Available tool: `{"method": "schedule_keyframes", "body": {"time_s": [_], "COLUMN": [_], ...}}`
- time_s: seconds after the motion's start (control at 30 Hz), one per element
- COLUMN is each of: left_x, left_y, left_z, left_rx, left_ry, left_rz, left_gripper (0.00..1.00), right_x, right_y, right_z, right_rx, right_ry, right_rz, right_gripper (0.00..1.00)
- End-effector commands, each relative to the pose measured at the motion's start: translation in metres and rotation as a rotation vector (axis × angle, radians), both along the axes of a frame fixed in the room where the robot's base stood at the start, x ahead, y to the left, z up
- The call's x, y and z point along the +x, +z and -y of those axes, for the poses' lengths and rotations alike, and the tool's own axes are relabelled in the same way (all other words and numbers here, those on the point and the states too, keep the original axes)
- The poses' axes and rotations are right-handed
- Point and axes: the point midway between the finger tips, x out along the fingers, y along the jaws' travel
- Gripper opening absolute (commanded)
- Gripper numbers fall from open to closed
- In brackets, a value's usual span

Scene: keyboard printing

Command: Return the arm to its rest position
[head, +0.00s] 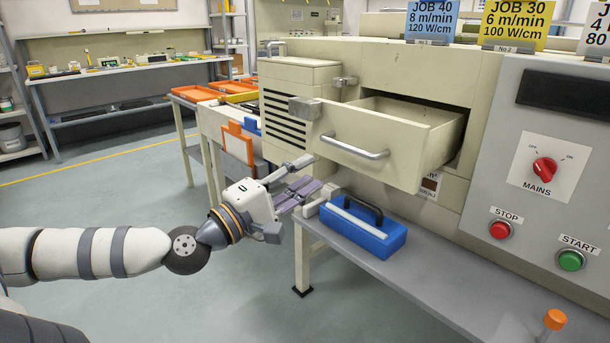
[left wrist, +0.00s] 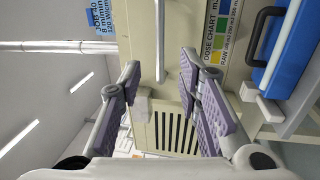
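My left arm (head: 100,252) reaches in from the left in the head view. Its left gripper (head: 305,180) is open and empty, in front of the machine, just below and left of the open drawer (head: 375,145). In the left wrist view the two purple-padded fingers of the left gripper (left wrist: 165,95) stand wide apart with nothing between them. The drawer's metal handle (head: 355,147) is clear of the fingers. The handle also shows in the left wrist view (left wrist: 160,45), beyond the fingertips. My right gripper is not in view.
A blue box with a dark handle (head: 365,232) sits on the grey shelf (head: 440,272) right of the gripper. The control panel with MAINS switch (head: 544,167), STOP (head: 499,230) and START buttons (head: 571,260) is at right. Orange trays (head: 200,93) stand behind. Floor at lower left is clear.

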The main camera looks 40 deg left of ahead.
Motion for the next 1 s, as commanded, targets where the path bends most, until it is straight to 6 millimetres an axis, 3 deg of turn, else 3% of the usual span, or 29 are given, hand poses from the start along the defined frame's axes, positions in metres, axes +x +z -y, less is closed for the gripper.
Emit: {"method": "schedule_keyframes", "body": {"time_s": [0.17,0.23,0.27,0.37,0.4,0.47,0.57,0.6,0.67,0.7,0.83,0.9,1.0], "left_x": [0.001,0.004,0.006,0.005,-0.003,-0.025,-0.082,-0.111,-0.159,-0.194,-0.299,-0.336,-0.365], "left_y": [-0.001,-0.009,-0.017,-0.068,-0.096,-0.139,-0.207,-0.233,-0.266,-0.286,-0.324,-0.331,-0.332], "left_z": [0.001,0.016,0.029,0.093,0.121,0.158,0.203,0.215,0.225,0.227,0.204,0.184,0.163], "left_rx": [0.001,0.014,0.025,0.095,0.135,0.202,0.339,0.403,0.514,0.599,0.905,1.052,1.199], "left_ry": [-0.003,-0.04,-0.07,-0.226,-0.298,-0.403,-0.573,-0.64,-0.742,-0.811,-1.02,-1.103,-1.176], "left_rz": [-0.004,-0.039,-0.072,-0.257,-0.352,-0.496,-0.733,-0.829,-0.967,-1.057,-1.296,-1.376,-1.435], "left_gripper": [0.32,0.32,0.32,0.32,0.32,0.32,0.32,0.32,0.32,0.32,0.32,0.32,0.32], "right_x": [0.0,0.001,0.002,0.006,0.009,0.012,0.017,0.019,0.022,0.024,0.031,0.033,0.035], "right_y": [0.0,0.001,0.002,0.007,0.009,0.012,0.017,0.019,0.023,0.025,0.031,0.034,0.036], "right_z": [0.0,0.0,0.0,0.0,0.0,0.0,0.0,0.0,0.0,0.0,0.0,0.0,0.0], "right_rx": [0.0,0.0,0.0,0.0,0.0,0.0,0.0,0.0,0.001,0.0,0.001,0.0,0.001], "right_ry": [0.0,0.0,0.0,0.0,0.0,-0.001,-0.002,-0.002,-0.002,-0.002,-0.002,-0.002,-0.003], "right_rz": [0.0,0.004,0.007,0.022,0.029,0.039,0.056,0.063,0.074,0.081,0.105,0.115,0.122], "right_gripper": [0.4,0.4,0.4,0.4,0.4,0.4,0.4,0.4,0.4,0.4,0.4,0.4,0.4]}}
